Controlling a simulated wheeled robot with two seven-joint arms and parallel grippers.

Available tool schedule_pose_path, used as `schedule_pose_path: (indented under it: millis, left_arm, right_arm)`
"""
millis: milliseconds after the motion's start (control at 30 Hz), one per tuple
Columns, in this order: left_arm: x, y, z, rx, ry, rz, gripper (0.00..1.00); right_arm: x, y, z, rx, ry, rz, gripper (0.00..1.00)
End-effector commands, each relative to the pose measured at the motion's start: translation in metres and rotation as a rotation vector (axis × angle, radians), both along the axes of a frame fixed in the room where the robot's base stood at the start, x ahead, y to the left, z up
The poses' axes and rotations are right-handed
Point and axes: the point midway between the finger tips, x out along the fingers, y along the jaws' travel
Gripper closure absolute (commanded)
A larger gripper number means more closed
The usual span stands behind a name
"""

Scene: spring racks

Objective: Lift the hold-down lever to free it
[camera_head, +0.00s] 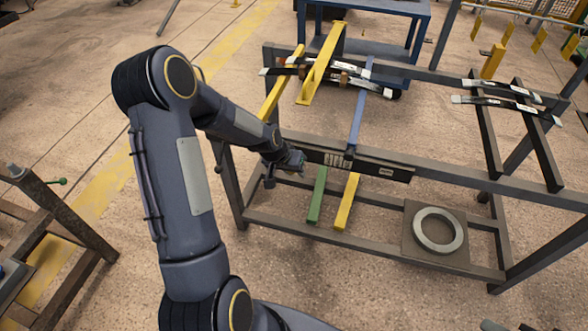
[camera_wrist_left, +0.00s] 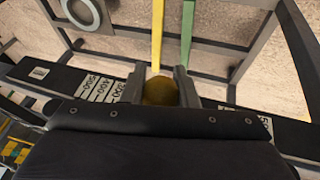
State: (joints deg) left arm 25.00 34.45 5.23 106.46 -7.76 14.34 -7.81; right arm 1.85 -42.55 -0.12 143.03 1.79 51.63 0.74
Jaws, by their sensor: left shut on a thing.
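My left gripper (camera_head: 295,165) is at the front rail of the dark spring rack (camera_head: 440,170), near its left end. In the left wrist view, its two fingers (camera_wrist_left: 161,86) are closed around a rounded yellow-brown end (camera_wrist_left: 160,91), which looks like a lever knob. The head view does not clearly show this knob, and I cannot tell which bar it belongs to. A yellow bar (camera_head: 322,65) and a blue bar (camera_head: 360,115) lie over the leaf springs (camera_head: 345,75) at the rack's left part. My right gripper is not in view.
A green bar (camera_head: 317,195) and a yellow bar (camera_head: 347,203) hang below the front rail. A metal ring (camera_head: 438,212) lies on the lower shelf. More leaf springs (camera_head: 505,102) rest at the right. A frame stand (camera_head: 62,215) is at left.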

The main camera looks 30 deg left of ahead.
Motion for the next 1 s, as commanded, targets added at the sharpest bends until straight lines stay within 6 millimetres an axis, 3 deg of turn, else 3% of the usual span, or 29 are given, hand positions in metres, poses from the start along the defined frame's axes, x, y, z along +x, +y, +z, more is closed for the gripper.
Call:
schedule_pose_path:
  millis: [200, 767, 800, 933, 1000]
  left_arm:
    - [0.0049, 0.0011, 0.0105, 0.003, -0.013, 0.0, 1.0]
    - [0.0075, 0.0014, 0.0137, 0.005, -0.02, 0.001, 1.0]
    - [0.0076, 0.0014, 0.0137, 0.005, -0.02, 0.001, 0.7]
    - [0.0066, 0.0012, 0.0127, 0.004, -0.016, 0.0, 0.53]
    - [0.0061, 0.0012, 0.0121, 0.004, -0.015, 0.0, 0.52]
  right_arm:
    - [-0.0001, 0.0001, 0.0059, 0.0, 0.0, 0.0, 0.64]
    - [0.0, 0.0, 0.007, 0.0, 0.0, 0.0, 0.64]
    - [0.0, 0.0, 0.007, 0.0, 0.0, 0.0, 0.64]
    - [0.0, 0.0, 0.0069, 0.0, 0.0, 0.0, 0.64]
    - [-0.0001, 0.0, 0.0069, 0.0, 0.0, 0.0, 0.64]
